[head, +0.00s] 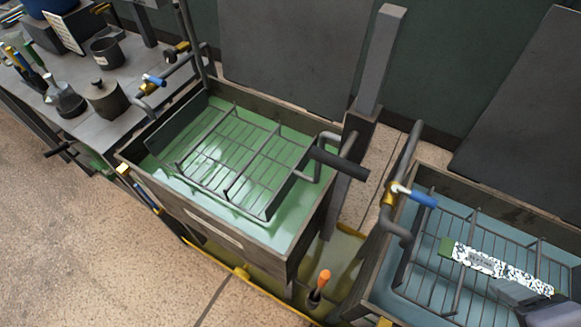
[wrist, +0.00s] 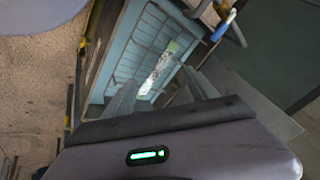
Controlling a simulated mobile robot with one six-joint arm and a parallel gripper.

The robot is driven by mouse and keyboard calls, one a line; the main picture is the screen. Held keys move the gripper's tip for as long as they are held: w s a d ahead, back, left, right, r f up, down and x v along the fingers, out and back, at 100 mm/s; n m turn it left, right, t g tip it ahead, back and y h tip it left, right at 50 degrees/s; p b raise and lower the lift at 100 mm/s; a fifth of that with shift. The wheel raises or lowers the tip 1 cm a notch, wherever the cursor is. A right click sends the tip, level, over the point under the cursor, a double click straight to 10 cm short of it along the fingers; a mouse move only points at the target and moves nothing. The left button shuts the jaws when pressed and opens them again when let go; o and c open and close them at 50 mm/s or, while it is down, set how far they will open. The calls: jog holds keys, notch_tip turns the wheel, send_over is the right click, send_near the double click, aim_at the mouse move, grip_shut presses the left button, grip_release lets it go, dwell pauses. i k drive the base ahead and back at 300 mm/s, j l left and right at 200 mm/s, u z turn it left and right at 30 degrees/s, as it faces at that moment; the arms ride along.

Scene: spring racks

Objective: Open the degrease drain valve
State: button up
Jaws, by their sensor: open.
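An orange-tipped handle (head: 321,283) stands up low between the two tanks; I cannot tell whether it is the degrease drain valve. A tank of green liquid (head: 290,256) holds a wire rack (head: 225,160). A blue-handled valve (head: 154,80) is on the pipe at its back left, and a blue bar with a yellow fitting (head: 136,185) runs along its left side. No readable label names the tanks. My gripper (wrist: 160,80) is open and empty over the blue-liquid tank; its grey fingers show at the lower right of the head view (head: 522,292).
The blue-liquid tank (head: 365,280) holds a rack with a speckled, green-ended bar (head: 495,268); a blue-handled valve (head: 414,195) is on its pipe. A grey post (head: 375,65) rises behind the tanks. A cluttered bench (head: 60,70) is at left. Floor at front left is clear.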

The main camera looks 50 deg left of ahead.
aim_at(242, 272)
jog(key=k+l+u, duration=0.1)
jog(key=u, duration=2.7)
jog(key=i+j, duration=0.65)
jog(key=j, duration=0.2)
